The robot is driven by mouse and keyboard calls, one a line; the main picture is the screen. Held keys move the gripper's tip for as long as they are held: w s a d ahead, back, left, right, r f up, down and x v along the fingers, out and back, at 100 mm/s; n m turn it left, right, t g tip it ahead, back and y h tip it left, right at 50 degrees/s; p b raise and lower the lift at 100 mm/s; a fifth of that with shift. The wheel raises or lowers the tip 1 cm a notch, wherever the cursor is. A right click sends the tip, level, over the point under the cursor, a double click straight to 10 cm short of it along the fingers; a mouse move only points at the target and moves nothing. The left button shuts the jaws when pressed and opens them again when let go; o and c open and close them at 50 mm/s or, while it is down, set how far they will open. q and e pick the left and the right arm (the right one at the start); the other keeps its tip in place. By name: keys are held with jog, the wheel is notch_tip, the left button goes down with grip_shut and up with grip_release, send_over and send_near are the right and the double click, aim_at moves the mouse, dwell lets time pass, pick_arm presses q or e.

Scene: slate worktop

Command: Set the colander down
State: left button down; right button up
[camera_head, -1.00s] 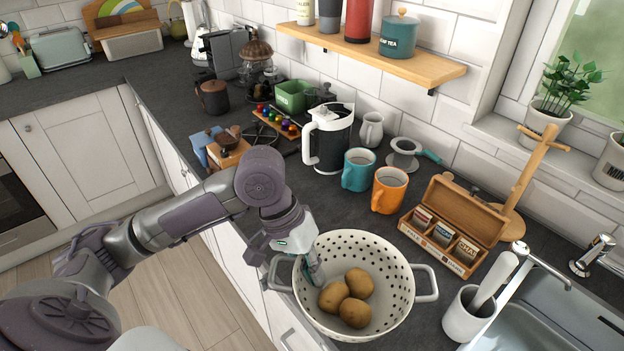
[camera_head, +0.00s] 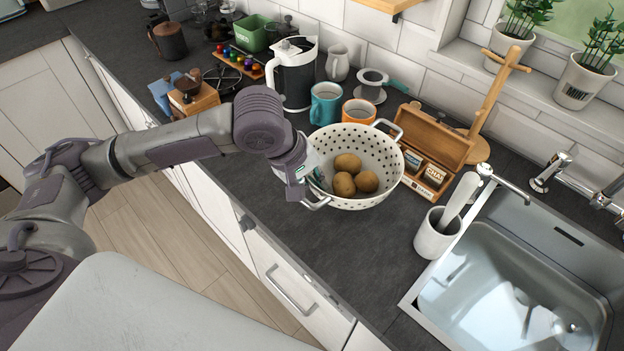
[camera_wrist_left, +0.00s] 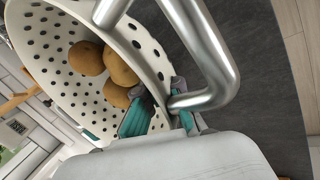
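The white colander (camera_head: 345,195), with dark holes and two metal loop handles, is at the middle of the head view with several potatoes (camera_head: 345,184) inside. It appears raised off the worktop, though its base contact is hard to see. My left gripper (camera_head: 312,180) is at its near-left rim. In the left wrist view, the teal fingers (camera_wrist_left: 158,108) straddle the colander wall (camera_wrist_left: 60,60) beside the near handle (camera_wrist_left: 215,60), one inside and one outside, shut on it. Potatoes (camera_wrist_left: 105,65) show there too. My right gripper is out of view.
A utensil pot (camera_head: 436,236) and the sink (camera_head: 520,285) are at right. The worktop in front (camera_head: 345,245) is clear.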

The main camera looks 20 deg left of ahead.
pick_arm(q)
notch_tip(320, 180, down, 5)
jog(key=shift+r, duration=0.1)
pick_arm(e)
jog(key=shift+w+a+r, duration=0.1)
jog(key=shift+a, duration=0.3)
pick_arm(q)
jog(key=c, duration=1.8)
grip_release()
jog(key=shift+f, duration=0.25)
jog(key=o, duration=0.5)
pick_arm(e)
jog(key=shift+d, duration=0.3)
